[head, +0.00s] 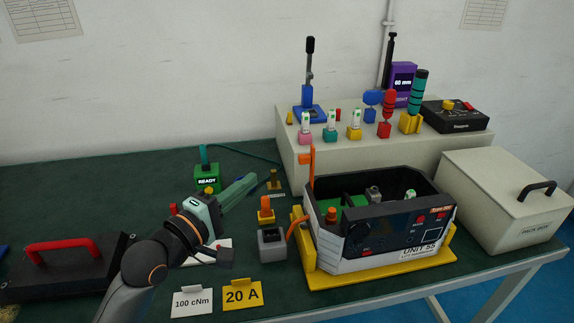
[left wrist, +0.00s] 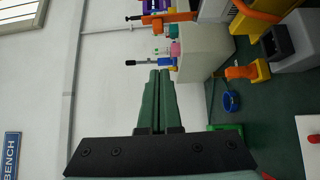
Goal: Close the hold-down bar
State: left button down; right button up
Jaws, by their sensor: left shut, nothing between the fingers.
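An orange bar (head: 312,165), which looks like the hold-down bar, stands upright at the back left corner of the yellow cradle (head: 437,257). It looks raised, not lying across the unit. The open-topped black and white unit (head: 350,252) sits in the cradle. My left gripper (head: 252,181) is left of the bar and apart from it, above the table. Its green fingers (left wrist: 160,78) are together and empty in the left wrist view. An orange part also shows at the top of that view (left wrist: 180,17). My right gripper is not in view.
A grey shelf block (head: 290,150) with several coloured tools stands behind the unit. A pack box (head: 490,205) is at the right. A green READY device (head: 206,180), a grey socket block (head: 272,246) and cards (head: 242,295) surround my left arm. The back left table is clear.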

pick_arm(q)
jog(key=w+d, duration=0.6)
jog(key=d, duration=0.1)
jog(key=shift+w, duration=0.3)
jog(key=shift+r, duration=0.1)
